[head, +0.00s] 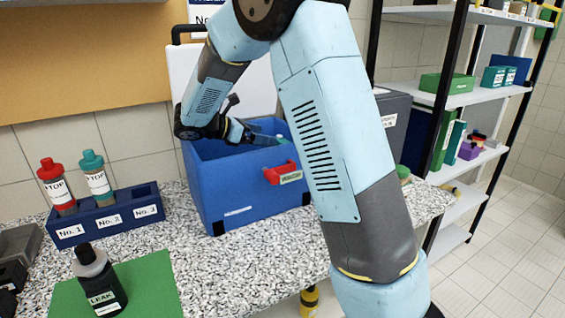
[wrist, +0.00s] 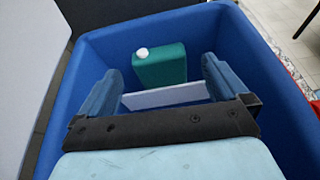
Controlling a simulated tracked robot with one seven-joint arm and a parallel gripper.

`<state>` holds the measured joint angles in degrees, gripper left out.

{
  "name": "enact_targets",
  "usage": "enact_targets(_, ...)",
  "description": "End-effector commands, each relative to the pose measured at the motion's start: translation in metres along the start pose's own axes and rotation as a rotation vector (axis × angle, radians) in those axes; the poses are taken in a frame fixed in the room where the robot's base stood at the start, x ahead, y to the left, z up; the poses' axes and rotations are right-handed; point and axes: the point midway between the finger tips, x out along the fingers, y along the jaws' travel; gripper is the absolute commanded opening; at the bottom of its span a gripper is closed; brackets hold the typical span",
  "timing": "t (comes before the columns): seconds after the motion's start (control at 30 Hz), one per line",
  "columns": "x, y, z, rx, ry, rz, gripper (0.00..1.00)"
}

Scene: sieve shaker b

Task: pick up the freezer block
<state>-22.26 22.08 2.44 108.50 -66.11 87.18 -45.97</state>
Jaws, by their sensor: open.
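The freezer block appears to be the teal-green block (wrist: 160,66) with a white round cap, standing inside the open blue box (wrist: 95,45) near its far wall in the wrist view. A white flat slab or ledge (wrist: 165,95) shows in front of it, between my fingers. My gripper (wrist: 163,76) is open and inside the box mouth, its two blue fingers to the left and right of the block, with no contact visible. In the head view my gripper (head: 258,136) reaches into the blue box (head: 235,190); the block is mostly hidden there by the box wall.
The box has a raised white lid (head: 185,75) behind it and a red latch (head: 281,173) in front. A rack (head: 105,217) with red- and teal-capped bottles stands left. A dark bottle (head: 98,282) stands on a green mat (head: 155,285). A grey case (head: 393,120) stands right.

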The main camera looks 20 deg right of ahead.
Motion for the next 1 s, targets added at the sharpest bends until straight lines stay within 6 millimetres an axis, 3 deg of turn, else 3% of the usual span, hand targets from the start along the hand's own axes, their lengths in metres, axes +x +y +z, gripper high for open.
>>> enact_targets(0.17,-0.001,0.004,-0.011,-0.031,-0.013,0.013,1.0)
enact_targets(0.57,0.031,0.005,-0.012,-0.031,-0.012,0.013,1.0)
enact_targets(0.8,0.064,0.006,-0.012,-0.029,-0.012,0.011,1.0)
enact_targets(1.0,0.07,0.006,-0.012,-0.028,-0.011,0.012,1.0)
